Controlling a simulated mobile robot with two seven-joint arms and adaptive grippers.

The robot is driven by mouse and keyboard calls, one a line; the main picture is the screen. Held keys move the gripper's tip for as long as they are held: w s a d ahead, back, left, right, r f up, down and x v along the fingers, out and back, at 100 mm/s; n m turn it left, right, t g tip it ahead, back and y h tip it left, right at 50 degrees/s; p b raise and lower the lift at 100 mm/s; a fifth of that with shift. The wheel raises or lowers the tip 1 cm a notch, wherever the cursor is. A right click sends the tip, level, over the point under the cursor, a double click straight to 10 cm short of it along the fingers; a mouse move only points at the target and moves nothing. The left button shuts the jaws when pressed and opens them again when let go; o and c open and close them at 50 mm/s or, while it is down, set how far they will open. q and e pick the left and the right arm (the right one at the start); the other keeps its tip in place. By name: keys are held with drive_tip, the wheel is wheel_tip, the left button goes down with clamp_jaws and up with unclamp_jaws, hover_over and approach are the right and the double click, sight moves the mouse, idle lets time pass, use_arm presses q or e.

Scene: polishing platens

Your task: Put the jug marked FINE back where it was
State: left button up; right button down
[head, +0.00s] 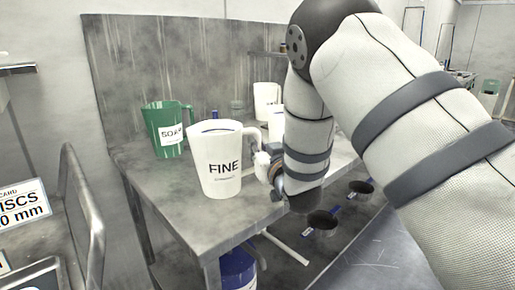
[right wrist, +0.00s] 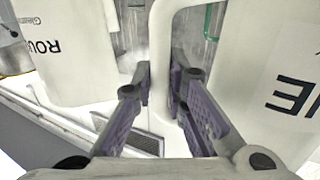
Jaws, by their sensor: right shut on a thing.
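The white jug marked FINE (head: 220,148) is upright at the front of the grey bench, its handle toward the right. Whether its base touches the bench top, I cannot tell. In the right wrist view the jug (right wrist: 260,55) fills the right side, with its lettering upside down. My right gripper (head: 264,168) is shut on the jug's handle. In the right wrist view its two fingers (right wrist: 161,85) stand on either side of the handle. My left gripper is not in view.
A green jug marked SOAP (head: 160,138) stands left of the FINE jug. White jugs (head: 267,94) stand behind. A jug with lettering starting ROU (right wrist: 65,75) is close beside my gripper. A blue container (head: 238,268) is below the bench. Bare bench (head: 160,178) lies left.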

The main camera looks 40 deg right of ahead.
drive_tip(key=shift+f, duration=0.1)
drive_tip(key=c, duration=1.6)
unclamp_jaws()
drive_tip(key=shift+s+r, duration=0.2)
drive_tip(key=v, duration=1.1)
drive_tip(key=shift+s+a+p, duration=0.15)
drive_tip(key=shift+s+p, duration=0.15)
drive_tip(key=shift+p, duration=0.15)
drive_tip(key=shift+f, duration=0.1)
